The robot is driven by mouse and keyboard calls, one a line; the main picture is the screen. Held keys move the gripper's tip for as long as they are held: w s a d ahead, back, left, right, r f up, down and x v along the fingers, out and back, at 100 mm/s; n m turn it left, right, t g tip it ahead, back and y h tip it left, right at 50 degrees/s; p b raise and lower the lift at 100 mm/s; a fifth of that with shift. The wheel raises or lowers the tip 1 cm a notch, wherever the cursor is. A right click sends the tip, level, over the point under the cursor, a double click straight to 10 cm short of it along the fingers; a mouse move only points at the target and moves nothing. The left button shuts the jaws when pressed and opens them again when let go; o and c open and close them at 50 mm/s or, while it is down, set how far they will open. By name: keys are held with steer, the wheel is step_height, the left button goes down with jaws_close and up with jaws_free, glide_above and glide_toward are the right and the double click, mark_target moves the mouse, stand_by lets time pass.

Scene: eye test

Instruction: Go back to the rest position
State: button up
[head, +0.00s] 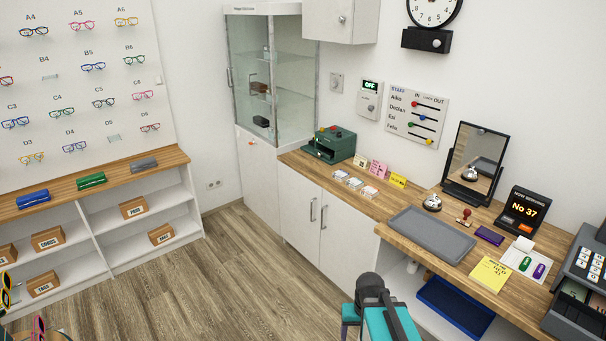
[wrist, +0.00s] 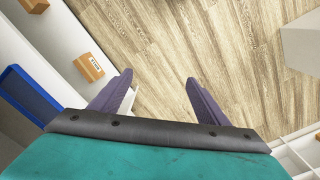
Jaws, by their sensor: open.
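My gripper (wrist: 159,76) shows in the wrist view with its two purple fingers spread apart. Nothing is between them, only the wood floor (wrist: 150,35) well below. In the head view my teal and dark arm (head: 385,318) stands at the bottom centre, in front of the counter (head: 350,202).
The counter holds a grey tray (head: 432,233), a bell (head: 432,203), a mirror (head: 474,165) and a yellow notepad (head: 489,274). A blue bin (head: 455,306) sits below. Shelves with boxes (head: 48,239) stand left. The floor (head: 235,265) between is clear.

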steer(key=s+f+g+b, duration=0.5)
steer(key=s+f+b, duration=0.5)
steer(key=s+f, duration=1.6)
steer(key=shift+a+f+g, duration=0.3)
steer(key=shift+f+g, duration=0.1)
steer(key=shift+f, duration=1)
steer(key=shift+c, duration=0.4)
